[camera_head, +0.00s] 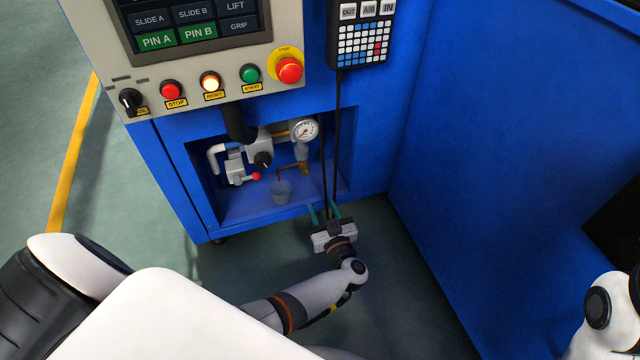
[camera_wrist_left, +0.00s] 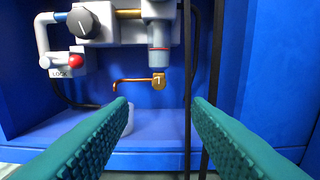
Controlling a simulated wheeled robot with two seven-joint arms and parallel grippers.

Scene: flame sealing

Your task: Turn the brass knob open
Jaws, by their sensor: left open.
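The brass knob (camera_head: 304,168) sits low on the pipework inside the blue cabinet's recess, under a clear-and-grey bowl. In the left wrist view the brass knob (camera_wrist_left: 159,81) is a small block with a light mark on its face, and a thin copper spout runs left from it. My left gripper (camera_head: 323,212) is below and in front of the recess, pointing in. Its teal fingers are open and empty, one on each side of the knob's line in the left wrist view (camera_wrist_left: 163,108), apart from the knob. My right gripper is not in view.
A dark round knob (camera_wrist_left: 83,23) and a red lock button (camera_wrist_left: 76,59) are left of the brass knob. A cup (camera_head: 281,192) stands under the spout. Black cables (camera_head: 336,140) from the hanging pendant (camera_head: 361,35) pass by my left gripper. A pressure gauge (camera_head: 304,129) is above.

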